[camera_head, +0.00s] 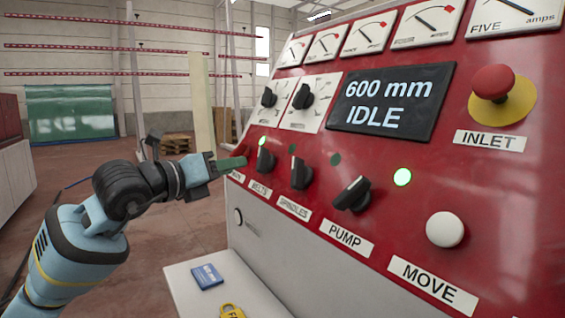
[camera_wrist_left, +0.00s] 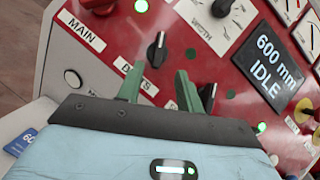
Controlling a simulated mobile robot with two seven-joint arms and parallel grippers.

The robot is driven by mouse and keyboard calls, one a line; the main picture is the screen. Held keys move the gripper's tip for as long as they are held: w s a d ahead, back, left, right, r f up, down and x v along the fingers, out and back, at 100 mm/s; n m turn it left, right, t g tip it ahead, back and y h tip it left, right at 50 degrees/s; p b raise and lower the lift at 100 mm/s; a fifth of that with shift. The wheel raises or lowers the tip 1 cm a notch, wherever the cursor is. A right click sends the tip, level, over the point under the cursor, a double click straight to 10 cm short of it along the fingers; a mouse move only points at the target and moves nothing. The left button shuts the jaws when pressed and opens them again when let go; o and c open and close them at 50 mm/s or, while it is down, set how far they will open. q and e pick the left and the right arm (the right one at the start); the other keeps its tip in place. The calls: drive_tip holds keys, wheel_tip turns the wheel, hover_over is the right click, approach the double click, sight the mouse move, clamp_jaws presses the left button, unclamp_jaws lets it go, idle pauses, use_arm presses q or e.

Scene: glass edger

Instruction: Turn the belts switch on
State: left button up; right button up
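The belts switch (camera_head: 265,161) is a black rotary knob on the red panel, above the BELTS label (camera_head: 260,188). In the left wrist view the knob (camera_wrist_left: 157,50) stands roughly upright with a white pointer mark near its top. My left gripper (camera_head: 233,163) is at the panel's left edge, just left of the knob. In the left wrist view its green fingers (camera_wrist_left: 158,82) are apart and empty, with the knob beyond and between their tips. Contact cannot be told. My right gripper is not in view.
The spindles knob (camera_head: 301,174) and tilted pump knob (camera_head: 352,194) stand close to the right. A red mushroom button (camera_head: 493,82) and white move button (camera_head: 445,229) are farther right. The display (camera_head: 391,103) reads 600 mm IDLE. A blue card (camera_head: 207,276) and yellow padlock (camera_head: 231,311) lie below.

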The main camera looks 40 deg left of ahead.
sight(258, 158)
use_arm(q)
drive_tip(key=shift+w+a+r+p, duration=0.15)
drive_tip(key=shift+w+p, duration=0.4)
drive_tip(key=shift+w, duration=0.8)
drive_tip(key=shift+w+a+r+p, duration=0.15)
drive_tip(key=shift+w+p, duration=0.35)
drive_tip(key=shift+w, duration=0.8)
drive_tip(key=shift+w+d+p, duration=0.1)
drive_tip(key=shift+w+p, duration=0.2)
drive_tip(key=shift+w, duration=0.55)
drive_tip(key=shift+w+f, duration=0.15)
drive_tip(key=shift+w, duration=0.1)
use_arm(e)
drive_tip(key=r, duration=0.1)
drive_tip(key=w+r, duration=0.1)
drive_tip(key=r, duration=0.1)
use_arm(q)
clamp_jaws()
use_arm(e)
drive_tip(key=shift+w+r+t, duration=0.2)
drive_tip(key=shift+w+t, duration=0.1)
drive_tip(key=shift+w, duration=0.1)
